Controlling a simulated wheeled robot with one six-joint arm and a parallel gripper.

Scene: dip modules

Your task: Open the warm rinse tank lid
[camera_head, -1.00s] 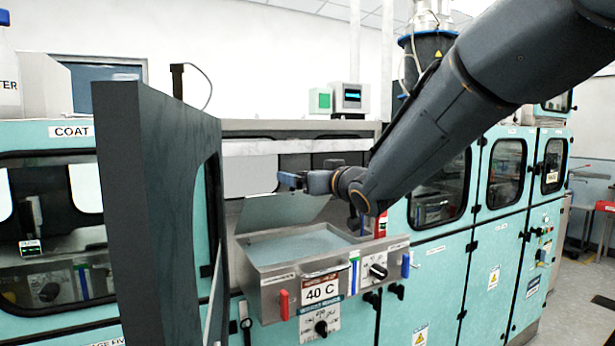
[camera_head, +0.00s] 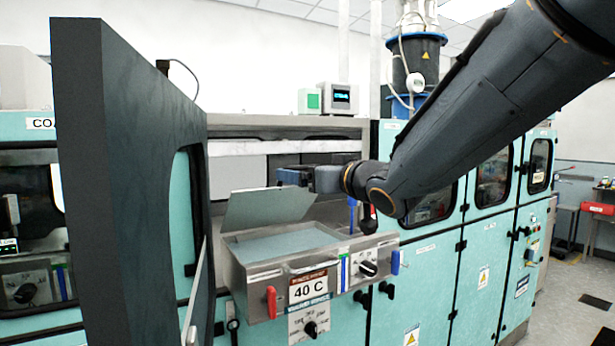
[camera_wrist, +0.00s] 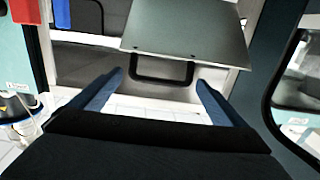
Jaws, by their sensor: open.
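The warm rinse tank (camera_head: 247,278) is a metal basin marked 40 C, set in the front of the teal machine. Its grey lid (camera_head: 265,208) stands raised and tilted at the back left of the basin, and pale liquid shows inside. My gripper (camera_head: 280,177) is just above the lid's upper edge in the head view. In the wrist view my gripper (camera_wrist: 160,82) is open and empty, its blue fingers spread. The lid (camera_wrist: 188,30) shows beyond them with a black loop handle (camera_wrist: 162,72) between the fingertips. Contact cannot be told.
A large dark open door panel (camera_head: 125,180) stands at the left of the tank. Knobs and a red lever (camera_head: 271,302) are on the tank's front. Teal cabinets (camera_head: 430,290) run to the right. Open floor shows at the far right.

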